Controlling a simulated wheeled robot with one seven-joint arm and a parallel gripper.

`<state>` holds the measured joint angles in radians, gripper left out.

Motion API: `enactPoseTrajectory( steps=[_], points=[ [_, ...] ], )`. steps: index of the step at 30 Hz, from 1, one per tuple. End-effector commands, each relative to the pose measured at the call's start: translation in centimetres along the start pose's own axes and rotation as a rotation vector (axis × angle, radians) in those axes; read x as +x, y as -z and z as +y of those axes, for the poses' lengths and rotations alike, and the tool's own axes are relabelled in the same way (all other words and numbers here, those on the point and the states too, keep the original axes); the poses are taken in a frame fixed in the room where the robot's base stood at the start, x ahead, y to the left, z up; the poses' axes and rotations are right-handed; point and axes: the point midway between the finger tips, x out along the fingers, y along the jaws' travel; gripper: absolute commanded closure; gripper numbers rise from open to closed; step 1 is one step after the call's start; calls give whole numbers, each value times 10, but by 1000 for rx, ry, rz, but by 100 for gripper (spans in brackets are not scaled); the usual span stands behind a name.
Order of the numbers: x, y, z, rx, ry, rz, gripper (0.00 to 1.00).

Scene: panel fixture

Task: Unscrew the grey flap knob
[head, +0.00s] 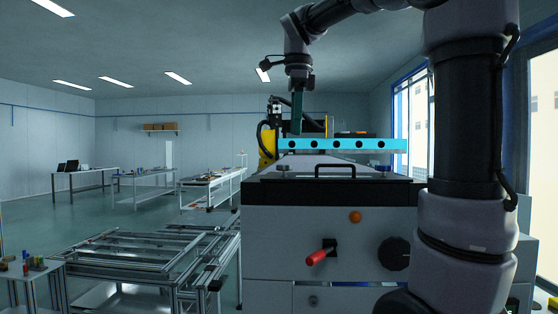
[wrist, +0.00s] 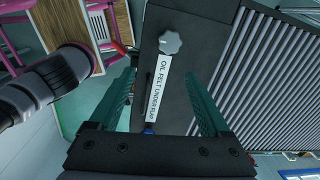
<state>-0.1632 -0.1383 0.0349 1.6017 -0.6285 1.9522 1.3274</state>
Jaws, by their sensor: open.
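The grey flap knob (wrist: 170,43) is a lobed knob on a dark flat panel in the wrist view. A white label (wrist: 158,88) reading "OIL FELT UNDER FLAP" lies just below it. My gripper (wrist: 160,76) is open and empty, its two green fingers spread either side of the label. The knob shows beyond the fingertips, not between them. In the head view my gripper (head: 297,131) points down above the panel fixture's top (head: 330,165). I cannot tell for sure which small piece there is the knob.
A light blue bar with holes (head: 341,145) crosses behind the fixture top. A black handle (head: 335,171), red lever (head: 320,255), orange button (head: 355,217) and black dial (head: 395,253) sit on the front. In the wrist view, a ribbed cover (wrist: 265,75) lies right of the panel.

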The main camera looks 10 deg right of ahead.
Motion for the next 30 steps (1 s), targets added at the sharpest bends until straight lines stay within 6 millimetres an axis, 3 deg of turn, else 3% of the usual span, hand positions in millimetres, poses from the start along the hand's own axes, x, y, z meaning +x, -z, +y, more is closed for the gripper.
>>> enactPoseTrajectory(
  steps=[4, 10, 24, 30],
  points=[
    [-14, -18, -19, 254, -50, 34, 19],
    [-11, -23, -22, 348, -67, 48, 19],
    [70, -20, -15, 344, -67, 47, 19],
    [87, -20, -14, 344, -65, 45, 19]
  ],
)
